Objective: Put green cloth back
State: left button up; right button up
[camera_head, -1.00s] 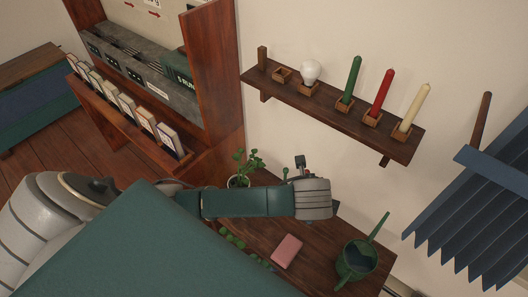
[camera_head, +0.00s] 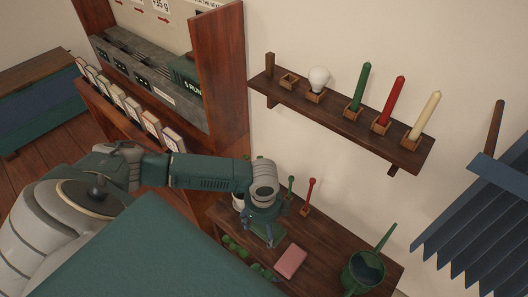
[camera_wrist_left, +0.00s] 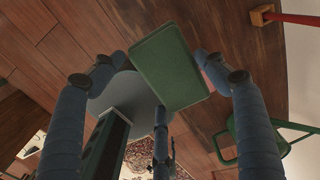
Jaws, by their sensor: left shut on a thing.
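The green cloth (camera_wrist_left: 170,65) is a flat, folded rectangle between the fingers of my left gripper in the left wrist view. My left gripper (camera_head: 258,234) points down over the back-left part of the low wooden table (camera_head: 325,262) in the head view and is shut on the cloth. Only part of the cloth (camera_head: 268,228) shows there, among the fingers. I cannot tell how high it is above the table. A folded pink cloth (camera_head: 291,262) lies on the table, just right of the gripper. My right gripper is not in view.
A green watering can (camera_head: 364,272) stands at the table's right. A green (camera_head: 291,187) and a red (camera_head: 309,194) upright item stand behind the gripper. Small green things (camera_head: 236,249) lie to its left. A wall shelf (camera_head: 340,118) with candles and a bulb hangs above.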

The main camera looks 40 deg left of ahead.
pick_arm(q)
notch_tip(320, 180, down, 11)
jog(key=shift+r, duration=0.15)
dwell(0.4)
jog(key=o, duration=1)
jog(key=shift+r, duration=0.15)
notch_tip(320, 180, up, 12)
jog(key=shift+f, duration=0.1)
jog(key=shift+f, duration=0.1)
